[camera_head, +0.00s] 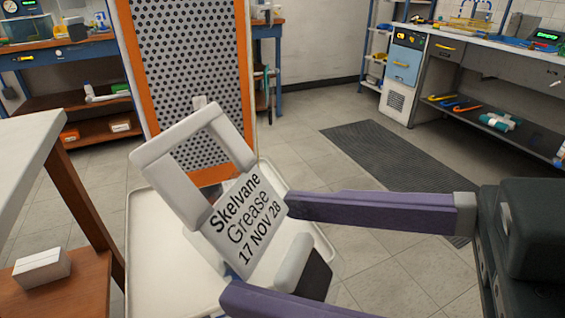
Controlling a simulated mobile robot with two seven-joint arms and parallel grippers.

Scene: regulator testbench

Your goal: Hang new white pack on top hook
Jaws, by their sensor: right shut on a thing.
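The white pack (247,224) has a square open loop at its upper end and the label "Skelvane Grease 17 NOV 28". It is held tilted, its loop leaning to the upper left. My right gripper (258,250) comes in from the right, its purple fingers shut on the pack's labelled lower body. Behind the loop stands an orange-framed pegboard (190,50) with black holes. A small white piece (200,102) shows just above the loop, in front of the board; I cannot tell whether it is the hook. My left gripper is not in view.
A white tray (140,235) lies below the pack at the board's foot. A table (25,140) with a lower shelf and a white box (42,267) stands at left. Workbenches line the back left and right. A dark mat (390,150) lies on open floor.

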